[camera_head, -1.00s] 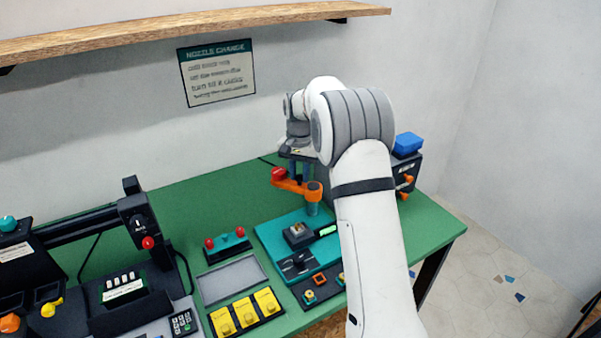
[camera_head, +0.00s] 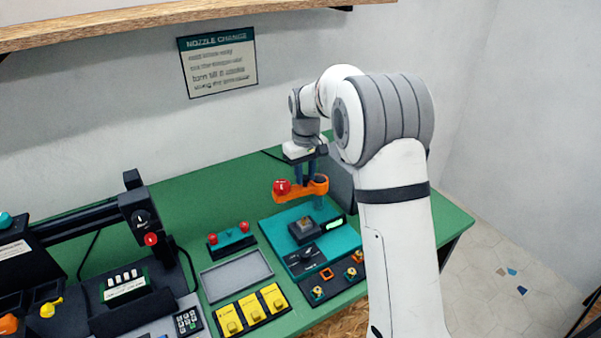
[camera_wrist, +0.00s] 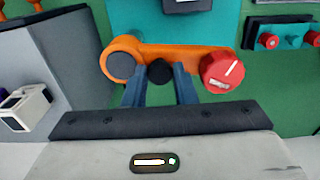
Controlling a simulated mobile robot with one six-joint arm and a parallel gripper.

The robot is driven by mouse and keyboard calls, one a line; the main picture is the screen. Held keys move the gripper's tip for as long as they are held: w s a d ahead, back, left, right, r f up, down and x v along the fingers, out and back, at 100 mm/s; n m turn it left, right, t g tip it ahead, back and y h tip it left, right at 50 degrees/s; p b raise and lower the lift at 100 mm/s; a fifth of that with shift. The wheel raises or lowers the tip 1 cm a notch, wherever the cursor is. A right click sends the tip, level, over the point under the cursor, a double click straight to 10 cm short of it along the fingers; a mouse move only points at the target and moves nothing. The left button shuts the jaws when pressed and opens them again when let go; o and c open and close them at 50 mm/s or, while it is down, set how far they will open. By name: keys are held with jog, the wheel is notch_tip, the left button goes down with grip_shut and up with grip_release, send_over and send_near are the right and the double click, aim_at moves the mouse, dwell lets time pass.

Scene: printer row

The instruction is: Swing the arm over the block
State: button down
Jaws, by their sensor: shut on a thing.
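The orange swing arm (camera_head: 302,190) sits on a teal post (camera_head: 320,203) at its right end and carries a red knob (camera_head: 281,187) at its left end. My gripper (camera_head: 307,178) comes down from above, and its fingers are shut on a dark peg (camera_wrist: 160,72) on the orange arm, between the pivot and the red knob. The dark block (camera_head: 303,230) stands on the teal base (camera_head: 345,239), in front of the orange arm and apart from it. In the wrist view only a dark edge, probably the block's (camera_wrist: 185,5), shows at the top.
A teal bar with red knobs (camera_head: 230,238), a grey tray (camera_head: 236,275) and yellow blocks (camera_head: 252,311) lie to the left on the green table (camera_head: 195,200). A dark printer (camera_head: 140,215) stands farther left. A small panel (camera_head: 333,275) lies in front of the base.

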jog(key=shift+s+d+f+n+b, duration=0.15)
jog(key=shift+s+d+n, duration=0.3)
jog(key=shift+n, duration=1.1)
jog(key=shift+s+d+r+n+b, duration=0.1)
jog(key=shift+s+d+n+b, duration=0.3)
jog(key=shift+n, duration=1.1)
jog(key=shift+s+d+f+n+p, duration=0.1)
jog(key=shift+s+d+n, duration=0.35)
jog(key=shift+n, duration=1.1)
jog(key=shift+s+a, duration=0.1)
jog(key=shift+a, duration=0.05)
jog(key=c, duration=1.2)
grip_release()
jog(key=shift+o, duration=0.2)
jog(key=shift+r, duration=0.25)
notch_tip(320, 180, up, 8)
jog(key=shift+f+b, duration=0.25)
jog(key=shift+b, duration=0.05)
